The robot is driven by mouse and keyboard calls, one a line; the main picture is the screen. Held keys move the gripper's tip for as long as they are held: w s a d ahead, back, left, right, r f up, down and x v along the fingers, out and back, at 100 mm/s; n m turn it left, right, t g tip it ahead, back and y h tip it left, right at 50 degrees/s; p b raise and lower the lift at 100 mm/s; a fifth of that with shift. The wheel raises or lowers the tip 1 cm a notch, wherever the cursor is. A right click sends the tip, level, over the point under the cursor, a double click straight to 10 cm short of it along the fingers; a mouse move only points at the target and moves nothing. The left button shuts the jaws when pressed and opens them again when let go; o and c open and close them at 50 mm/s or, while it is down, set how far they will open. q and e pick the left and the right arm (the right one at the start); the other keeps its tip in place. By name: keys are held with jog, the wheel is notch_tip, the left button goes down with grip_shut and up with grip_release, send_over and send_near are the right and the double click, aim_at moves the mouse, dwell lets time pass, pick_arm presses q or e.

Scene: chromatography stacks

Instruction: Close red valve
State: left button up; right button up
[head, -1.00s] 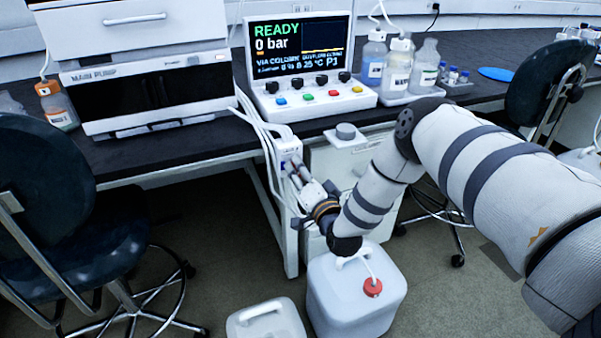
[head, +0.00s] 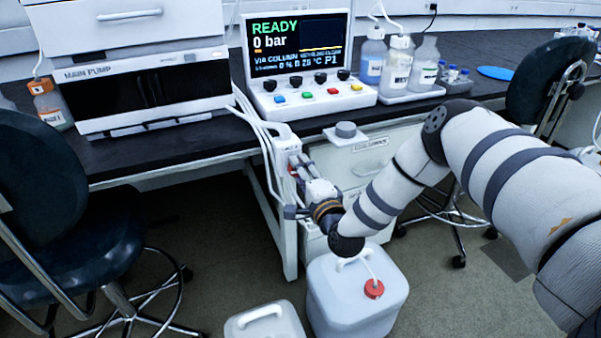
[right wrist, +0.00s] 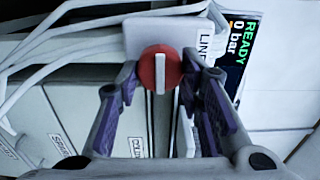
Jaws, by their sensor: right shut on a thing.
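The red valve (right wrist: 160,74) is a round red knob with a white bar across its face. It is mounted on a white box (right wrist: 150,32) at the end of the bench. In the right wrist view the bar runs up and down the picture. My right gripper (right wrist: 160,80) has a finger on each side of the knob and is shut on it. In the head view my right gripper (head: 304,176) is at the front of the white box (head: 287,147), and only a sliver of red shows there. My left gripper is not in view.
White tubes (head: 262,125) run down beside the box. A large white jug (head: 345,300) with a red cap stands on the floor below my right arm, beside a smaller container (head: 265,322). A chair (head: 60,215) stands at left. The control console (head: 310,98) reads READY, 0 bar.

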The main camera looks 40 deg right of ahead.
jog(key=shift+a+f, duration=0.1)
dwell(0.4)
jog(key=o, duration=1.2)
jog(key=shift+c, duration=0.2)
jog(key=v, duration=1.2)
